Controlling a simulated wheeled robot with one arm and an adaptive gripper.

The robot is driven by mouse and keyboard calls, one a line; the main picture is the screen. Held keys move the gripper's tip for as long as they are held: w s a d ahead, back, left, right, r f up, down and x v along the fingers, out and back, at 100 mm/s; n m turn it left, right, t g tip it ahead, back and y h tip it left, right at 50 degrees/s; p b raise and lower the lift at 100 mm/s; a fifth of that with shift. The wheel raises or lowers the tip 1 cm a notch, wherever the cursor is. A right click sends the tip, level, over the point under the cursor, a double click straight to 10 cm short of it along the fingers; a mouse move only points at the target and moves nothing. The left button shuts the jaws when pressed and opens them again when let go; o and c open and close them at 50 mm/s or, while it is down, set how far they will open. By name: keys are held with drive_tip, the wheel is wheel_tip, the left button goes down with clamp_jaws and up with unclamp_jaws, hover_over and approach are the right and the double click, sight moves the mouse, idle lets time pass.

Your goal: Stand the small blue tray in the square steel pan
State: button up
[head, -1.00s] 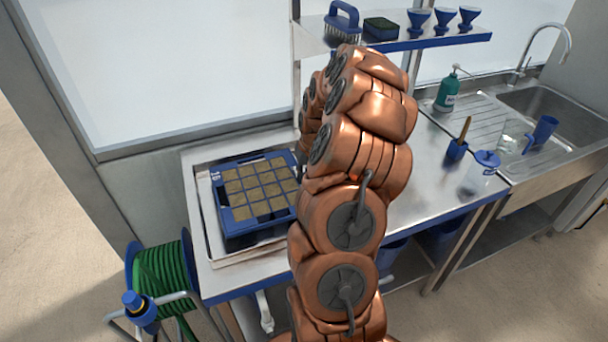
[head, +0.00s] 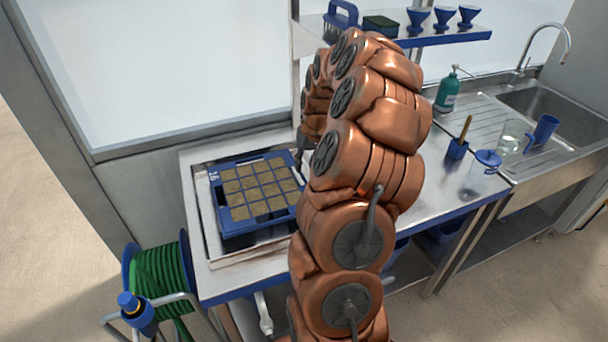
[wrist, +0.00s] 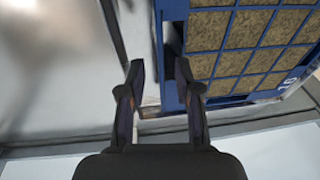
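A shelf (head: 420,41) above the bench holds a brush, a sponge and blue funnels. A green hose reel (head: 160,272) stands at front left.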

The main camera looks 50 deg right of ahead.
wheel_tip(320, 180, up, 7)
drive_tip(key=s+b, duration=0.1)
drive_tip(key=shift+f, duration=0.2)
drive_tip(key=s+a+r+n+g, duration=0.1)
drive_tip(key=s+a+r+n, duration=0.1)
drive_tip(key=a, duration=1)
drive_tip(key=s+a+r+n, duration=0.2)
drive_tip(key=a, duration=1.1)
drive_tip(key=s+a+f+g, duration=0.1)
drive_tip(key=s+a, duration=0.3)
drive_tip(key=s, duration=0.2)
drive_tip(key=s+a+f+n+g, duration=0.1)
drive_tip(key=s+a, duration=0.2)
drive_tip(key=s, duration=0.4)
drive_tip(key=s+a+f, duration=0.1)
drive_tip(key=s+a, duration=0.3)
drive_tip(key=s, duration=0.3)
drive_tip(key=shift+s+a+f+g, duration=0.25)
drive_tip(key=shift+a+f+g, duration=0.05)
drive_tip(key=shift+a+g, duration=0.1)
